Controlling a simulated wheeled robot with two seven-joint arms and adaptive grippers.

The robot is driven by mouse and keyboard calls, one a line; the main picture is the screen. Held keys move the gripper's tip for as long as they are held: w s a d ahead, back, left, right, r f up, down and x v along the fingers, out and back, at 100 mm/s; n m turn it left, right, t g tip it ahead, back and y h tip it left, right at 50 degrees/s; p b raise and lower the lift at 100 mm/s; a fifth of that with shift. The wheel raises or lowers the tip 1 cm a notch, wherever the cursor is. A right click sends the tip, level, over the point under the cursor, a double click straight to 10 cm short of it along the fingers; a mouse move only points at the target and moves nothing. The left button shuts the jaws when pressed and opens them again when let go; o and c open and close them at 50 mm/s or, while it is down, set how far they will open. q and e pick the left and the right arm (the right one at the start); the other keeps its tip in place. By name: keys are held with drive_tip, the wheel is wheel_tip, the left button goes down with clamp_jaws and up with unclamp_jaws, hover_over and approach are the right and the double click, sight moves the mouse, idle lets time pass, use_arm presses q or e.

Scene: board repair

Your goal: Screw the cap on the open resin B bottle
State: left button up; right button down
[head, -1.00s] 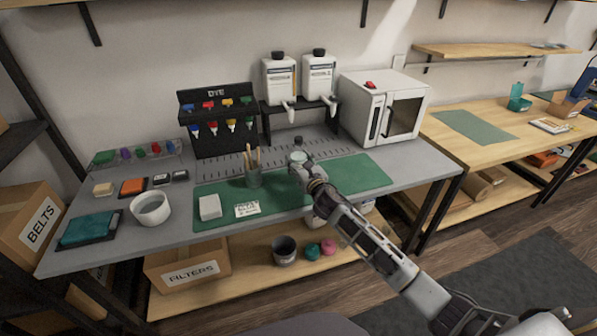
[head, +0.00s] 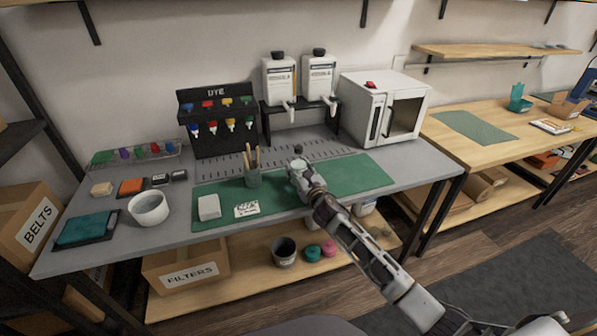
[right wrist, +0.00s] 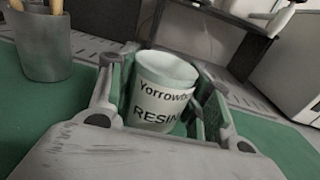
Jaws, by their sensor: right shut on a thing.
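My right gripper (head: 299,168) is over the green mat near its back middle. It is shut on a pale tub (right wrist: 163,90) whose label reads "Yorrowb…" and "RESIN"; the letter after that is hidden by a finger. The tub stands between the two fingers, slightly tilted in the right wrist view. Its top is a pale, wide round; I cannot tell whether that is a lid or an open mouth. I cannot tell whether the tub touches the mat. Two white resin jugs, left (head: 279,80) and right (head: 318,77), stand on the black rack with black caps on. My left gripper is out of view.
A tool cup (head: 253,178) stands left of the gripper on the green mat (head: 350,178). A white block (head: 209,207) and a label card (head: 246,210) lie at the mat's left. A white oven (head: 385,108) stands at back right. The mat's right part is clear.

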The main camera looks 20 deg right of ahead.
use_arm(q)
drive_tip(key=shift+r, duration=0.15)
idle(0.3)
use_arm(e)
drive_tip(key=c, duration=0.6)
unclamp_jaws()
drive_tip(key=shift+f, duration=0.1)
drive_tip(key=shift+c, duration=0.2)
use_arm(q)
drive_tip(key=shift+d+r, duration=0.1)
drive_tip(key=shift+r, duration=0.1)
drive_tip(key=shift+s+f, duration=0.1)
